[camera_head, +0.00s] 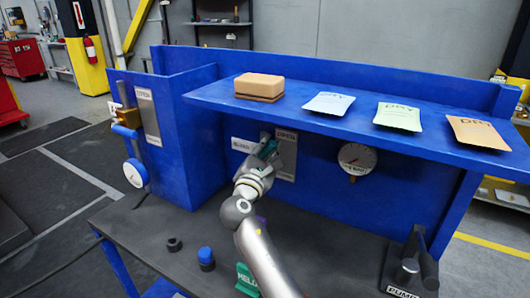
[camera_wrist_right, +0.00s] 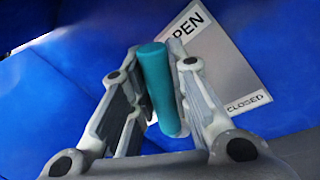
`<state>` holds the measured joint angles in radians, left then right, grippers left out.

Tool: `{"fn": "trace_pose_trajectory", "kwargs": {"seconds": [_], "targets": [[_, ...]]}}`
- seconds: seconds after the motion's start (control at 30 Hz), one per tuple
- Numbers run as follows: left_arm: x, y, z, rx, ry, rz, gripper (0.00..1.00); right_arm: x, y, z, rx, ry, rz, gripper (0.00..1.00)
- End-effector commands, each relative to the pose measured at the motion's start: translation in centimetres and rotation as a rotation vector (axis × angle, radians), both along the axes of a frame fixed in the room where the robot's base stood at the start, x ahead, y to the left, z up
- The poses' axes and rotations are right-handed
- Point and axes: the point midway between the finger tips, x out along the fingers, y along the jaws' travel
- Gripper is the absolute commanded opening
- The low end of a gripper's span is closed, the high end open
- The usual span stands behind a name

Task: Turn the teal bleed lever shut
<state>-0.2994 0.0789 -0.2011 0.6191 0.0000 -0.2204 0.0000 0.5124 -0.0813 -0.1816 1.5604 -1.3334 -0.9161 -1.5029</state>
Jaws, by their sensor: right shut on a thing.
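The teal bleed lever (camera_wrist_right: 158,88) stands between the fingers of my right gripper (camera_wrist_right: 156,62) in the right wrist view. The fingers are closed on its two sides. In the head view a small part of the lever (camera_head: 268,147) shows at the tip of my right gripper (camera_head: 265,157), under the shelf. A grey plate (camera_wrist_right: 222,68) behind it reads OPEN at one end and CLOSED at the other. The lever's handle lies nearer the OPEN end in the right wrist view. The lever's pivot is hidden. My left gripper is not in view.
A blue shelf (camera_head: 340,122) overhangs my right gripper, with a tan block (camera_head: 259,86) and several packets on it. A pressure gauge (camera_head: 357,158) is to the right on the back panel. A blue-capped item (camera_head: 206,257) and a green sign (camera_head: 247,280) stand on the bench.

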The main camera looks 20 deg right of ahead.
Motion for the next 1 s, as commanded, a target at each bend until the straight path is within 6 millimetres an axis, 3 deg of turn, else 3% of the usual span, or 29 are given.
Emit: {"fn": "trace_pose_trajectory", "kwargs": {"seconds": [0.47,0.5,0.63,1.0], "targets": [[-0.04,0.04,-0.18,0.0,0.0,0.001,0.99,-0.08,-0.09,-0.07,0.009,-0.011,-0.001,0.0],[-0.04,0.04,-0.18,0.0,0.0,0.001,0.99,-0.08,-0.09,-0.07,0.009,-0.011,-0.001,0.23],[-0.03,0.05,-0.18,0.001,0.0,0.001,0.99,-0.08,-0.08,-0.08,0.009,-0.011,-0.001,0.39],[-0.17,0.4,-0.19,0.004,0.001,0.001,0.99,-0.33,0.18,-0.18,0.008,-0.01,0.0,0.4]]}}
